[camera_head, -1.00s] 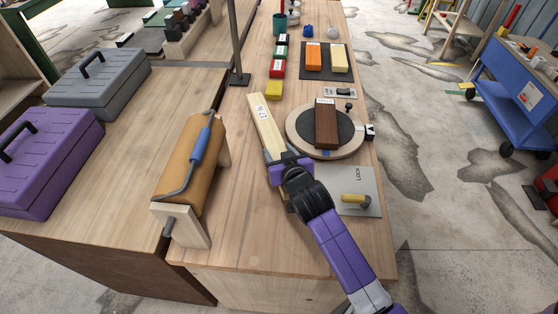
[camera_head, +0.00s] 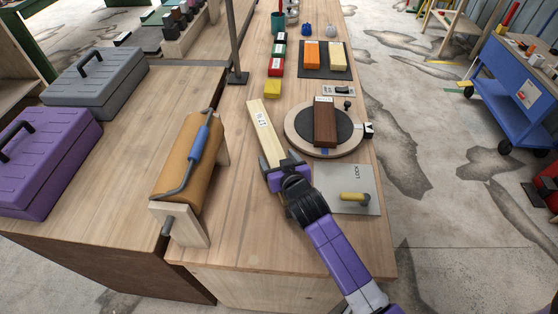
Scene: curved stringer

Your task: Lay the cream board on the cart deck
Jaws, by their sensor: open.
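The cream board (camera_head: 258,118) is a long pale bar with a printed label. It lies lengthwise on the wooden bench, left of the round turntable. My gripper (camera_head: 281,163) is open at the board's near end, with its fingers spread around or just above that end. I cannot tell whether they touch it. My gripper and wrist hide part of the near end. A blue cart (camera_head: 510,107) stands on the floor at the right, apart from the bench. Its top (camera_head: 530,62) carries several small items.
The turntable (camera_head: 295,140) bears a dark brown block (camera_head: 325,122). A grey LOCK plate with a yellow handle (camera_head: 354,197) lies nearer. A tan roller (camera_head: 188,160) stands left, and a dark post (camera_head: 236,50) rises behind. Coloured blocks line the far bench. Floor separates bench and cart.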

